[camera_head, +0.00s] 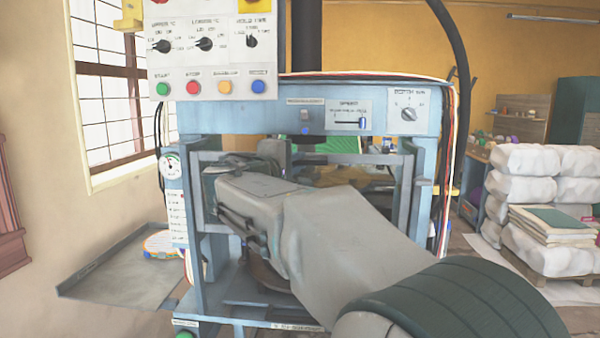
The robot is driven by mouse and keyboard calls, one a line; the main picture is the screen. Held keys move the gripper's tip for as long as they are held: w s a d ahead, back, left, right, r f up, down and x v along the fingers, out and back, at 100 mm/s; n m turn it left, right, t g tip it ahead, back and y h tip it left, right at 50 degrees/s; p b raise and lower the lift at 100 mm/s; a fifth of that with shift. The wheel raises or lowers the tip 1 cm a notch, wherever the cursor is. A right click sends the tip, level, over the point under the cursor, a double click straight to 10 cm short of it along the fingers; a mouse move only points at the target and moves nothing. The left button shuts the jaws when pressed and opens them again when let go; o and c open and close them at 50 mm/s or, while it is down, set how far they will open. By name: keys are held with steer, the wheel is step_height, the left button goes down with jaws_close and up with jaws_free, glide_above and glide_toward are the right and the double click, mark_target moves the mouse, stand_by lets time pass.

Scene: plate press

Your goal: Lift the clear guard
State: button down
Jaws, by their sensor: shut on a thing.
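The clear guard (408,190) is a see-through panel in a grey frame on the front of the blue press (190,125). Its top bar and right upright show; my arm covers much of its middle and lower part. My arm reaches in from the lower right. My gripper (243,165) is at the left part of the guard, near its top bar. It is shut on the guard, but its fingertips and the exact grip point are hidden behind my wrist.
A control box (215,50) with knobs and coloured buttons hangs at upper left. A grey side tray (130,275) sticks out at lower left. Cables run down the press's right side.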

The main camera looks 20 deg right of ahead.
stand_by(0.3)
steer(key=c, duration=1.5)
jaws_free()
steer(key=b+v, duration=0.1)
steer(key=v, duration=1.3)
steer(key=shift+d, duration=0.1)
